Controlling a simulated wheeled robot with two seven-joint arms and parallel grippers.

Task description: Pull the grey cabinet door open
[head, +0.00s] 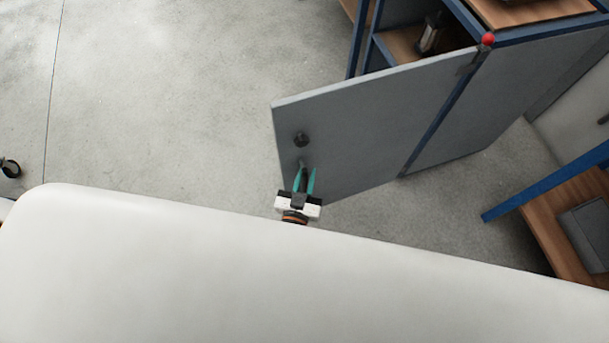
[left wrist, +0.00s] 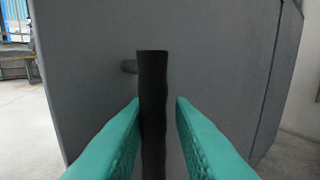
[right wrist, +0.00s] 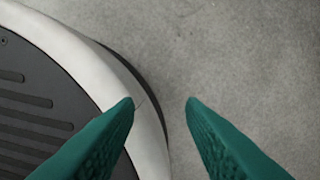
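The grey cabinet door (head: 370,125) stands swung out from the blue-framed cabinet, hinged at its right side. It fills much of the left wrist view (left wrist: 215,50). My left gripper (head: 304,172) is at the door's lower free end, by its dark bar handle (left wrist: 153,85). The handle stands between the two teal fingers. The left finger is close to it or touching, and a narrow gap shows on the right, so the fingers look open around it. My right gripper (right wrist: 160,103) is open and empty above the floor, outside the head view.
A dark round knob (head: 300,139) sits on the door near the handle. The blue-framed cabinet (head: 455,120) has wooden shelves. A wooden shelf unit (head: 565,215) stands at the right. Bare concrete floor (head: 190,95) lies open left of the door.

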